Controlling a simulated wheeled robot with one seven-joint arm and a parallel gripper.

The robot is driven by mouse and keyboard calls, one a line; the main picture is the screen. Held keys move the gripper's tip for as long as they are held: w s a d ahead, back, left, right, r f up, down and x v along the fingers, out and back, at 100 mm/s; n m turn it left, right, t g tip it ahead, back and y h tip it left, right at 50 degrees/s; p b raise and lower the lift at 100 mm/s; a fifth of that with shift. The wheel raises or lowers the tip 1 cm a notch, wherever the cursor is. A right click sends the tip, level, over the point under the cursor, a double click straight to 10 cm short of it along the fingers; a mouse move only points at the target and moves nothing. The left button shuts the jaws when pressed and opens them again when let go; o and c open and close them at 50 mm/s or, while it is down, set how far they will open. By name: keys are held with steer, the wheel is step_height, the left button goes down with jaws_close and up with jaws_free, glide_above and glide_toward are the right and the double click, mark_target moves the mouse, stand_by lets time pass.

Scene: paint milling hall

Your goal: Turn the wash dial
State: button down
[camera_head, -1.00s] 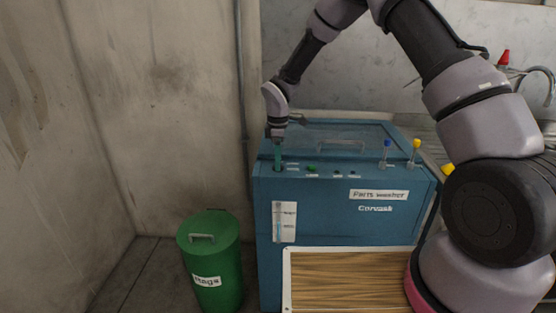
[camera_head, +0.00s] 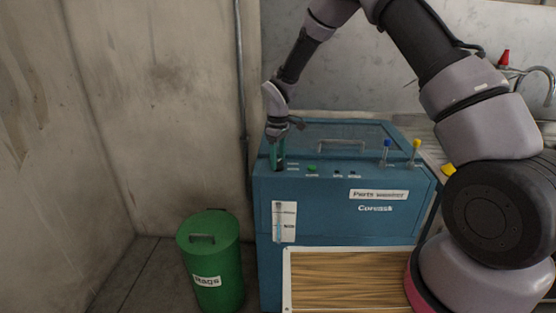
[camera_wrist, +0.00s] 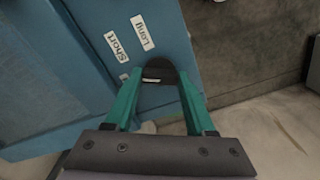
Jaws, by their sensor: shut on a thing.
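The blue parts washer (camera_head: 335,215) stands against the back wall in the head view. The wash dial (camera_wrist: 158,75) is a dark round knob with a pale mark across it, on the washer's top near its left end. My gripper (camera_head: 277,166) points down there and hides the dial in the head view. In the wrist view, the green fingers of my gripper (camera_wrist: 154,86) are shut on the dial, one on each side.
A green button (camera_head: 312,167) and small dark knobs sit right of the dial. Blue-topped (camera_head: 387,143) and yellow-topped (camera_head: 416,145) levers stand farther right. A green "Rags" bin (camera_head: 209,262) stands on the floor at left. A lid handle (camera_head: 342,143) lies behind the controls.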

mark_target(278, 161)
steer(key=m, duration=0.6)
steer(key=shift+m, duration=0.3)
steer(key=m, duration=0.5)
steer(key=shift+m, duration=0.4)
steer(key=shift+c, duration=1.2)
jaws_free()
step_height(278, 161, up, 11)
